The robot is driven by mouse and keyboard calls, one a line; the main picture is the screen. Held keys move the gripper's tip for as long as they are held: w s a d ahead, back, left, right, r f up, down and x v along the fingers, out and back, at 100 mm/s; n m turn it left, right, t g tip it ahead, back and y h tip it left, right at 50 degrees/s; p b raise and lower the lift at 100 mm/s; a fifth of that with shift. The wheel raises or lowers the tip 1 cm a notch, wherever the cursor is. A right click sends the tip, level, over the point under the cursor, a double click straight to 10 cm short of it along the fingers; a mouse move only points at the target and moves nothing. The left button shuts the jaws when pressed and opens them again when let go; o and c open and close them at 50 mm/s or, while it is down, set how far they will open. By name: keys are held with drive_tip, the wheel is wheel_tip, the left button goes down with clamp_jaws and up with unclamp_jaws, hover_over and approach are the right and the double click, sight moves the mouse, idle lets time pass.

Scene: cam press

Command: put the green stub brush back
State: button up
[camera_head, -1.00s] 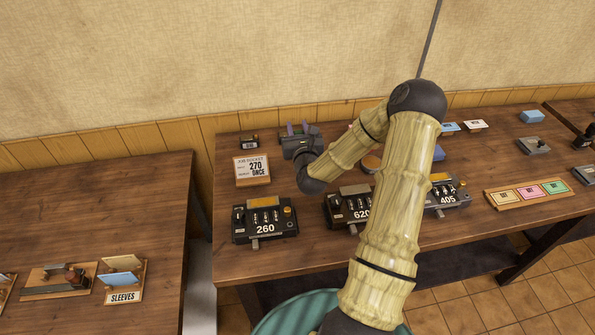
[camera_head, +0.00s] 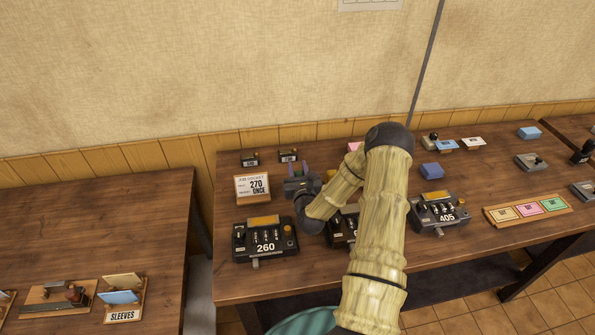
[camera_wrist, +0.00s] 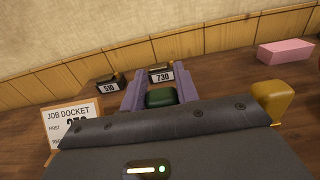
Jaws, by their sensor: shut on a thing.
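My gripper (camera_head: 298,168) is over the left part of the middle table, behind the black counter box marked 260 (camera_head: 265,240). In the wrist view its two purple fingers (camera_wrist: 160,92) are shut on a dark green piece, the green stub brush (camera_wrist: 161,98). Only the brush's rounded green top shows; its lower part is hidden behind the gripper body. I cannot tell whether it touches the table.
A job docket card (camera_head: 253,187) stands left of my gripper. Small dark blocks marked 510 (camera_wrist: 109,83) and 730 (camera_wrist: 161,73) lie behind it. A yellow rounded thing (camera_wrist: 273,97) and a pink block (camera_wrist: 286,51) are to the right. More counter boxes (camera_head: 438,211) line the front.

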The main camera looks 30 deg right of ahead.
drive_tip(key=shift+w+f, duration=0.1)
drive_tip(key=shift+f, duration=0.5)
drive_tip(key=shift+f, duration=0.2)
drive_tip(key=o, duration=1)
drive_tip(key=shift+c, duration=0.2)
drive_tip(key=shift+a+r, duration=0.1)
drive_tip(key=shift+r, duration=0.15)
drive_tip(key=shift+s+f, duration=0.15)
drive_tip(key=shift+s, duration=0.25)
drive_tip(key=b+v, duration=0.2)
drive_tip(key=v, duration=0.4)
drive_tip(key=shift+s+a, duration=0.15)
drive_tip(key=shift+s, duration=0.3)
